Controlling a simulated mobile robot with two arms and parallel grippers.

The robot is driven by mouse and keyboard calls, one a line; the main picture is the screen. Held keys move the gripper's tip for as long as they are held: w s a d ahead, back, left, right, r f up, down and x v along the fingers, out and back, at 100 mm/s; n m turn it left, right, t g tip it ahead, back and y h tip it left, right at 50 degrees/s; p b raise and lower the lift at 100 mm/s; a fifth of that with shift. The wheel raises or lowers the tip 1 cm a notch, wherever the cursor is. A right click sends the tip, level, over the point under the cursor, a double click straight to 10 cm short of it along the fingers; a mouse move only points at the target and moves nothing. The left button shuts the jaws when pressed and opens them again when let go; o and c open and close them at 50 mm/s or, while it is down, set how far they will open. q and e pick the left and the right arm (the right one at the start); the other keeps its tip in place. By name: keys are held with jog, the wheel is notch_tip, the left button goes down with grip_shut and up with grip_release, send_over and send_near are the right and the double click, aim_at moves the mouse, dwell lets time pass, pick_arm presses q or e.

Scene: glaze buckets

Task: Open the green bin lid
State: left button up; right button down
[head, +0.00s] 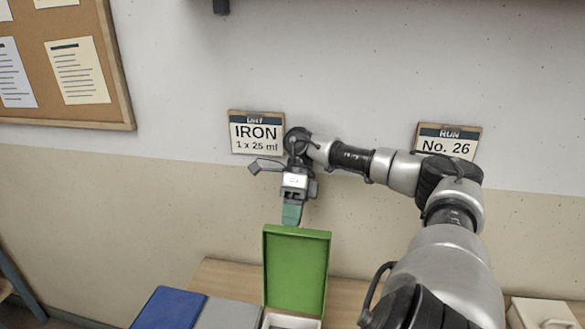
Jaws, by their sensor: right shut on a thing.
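The green lid (296,270) stands upright, swung up at the back of its bin. The open top of the green bin (291,321) shows at the bottom edge of the head view, with a pale inside; the rest is cut off. My right gripper (291,222) points down at the lid's top edge, its teal fingers together there. It is shut on the lid's edge, though the grip itself is small in the picture. My left gripper is not in view.
A blue lid (170,308) and a grey lid (228,313) lie closed left of the green bin. A white container (543,312) stands at the right. The wooden table (225,275) meets the wall, which bears an IRON sign (257,133) and a No. 26 sign (447,142).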

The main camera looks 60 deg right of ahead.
jog(key=shift+s+a+f, duration=0.15)
jog(key=shift+f, duration=0.45)
jog(key=shift+s+a+f, duration=0.15)
jog(key=shift+f, duration=0.45)
jog(key=c, duration=1.2)
grip_release()
jog(key=shift+a, duration=0.1)
jog(key=shift+s+d+r+b, duration=0.25)
jog(key=shift+s+r+b, duration=0.95)
jog(key=shift+s+r, duration=0.8)
jog(key=shift+s+d+r+b, duration=0.3)
jog(key=shift+s+r+b, duration=0.85)
jog(key=shift+s+r, duration=0.85)
jog(key=shift+s+d+r+b, duration=0.25)
jog(key=shift+s+r+b, duration=1.15)
jog(key=shift+r, duration=0.95)
jog(key=shift+s, duration=0.2)
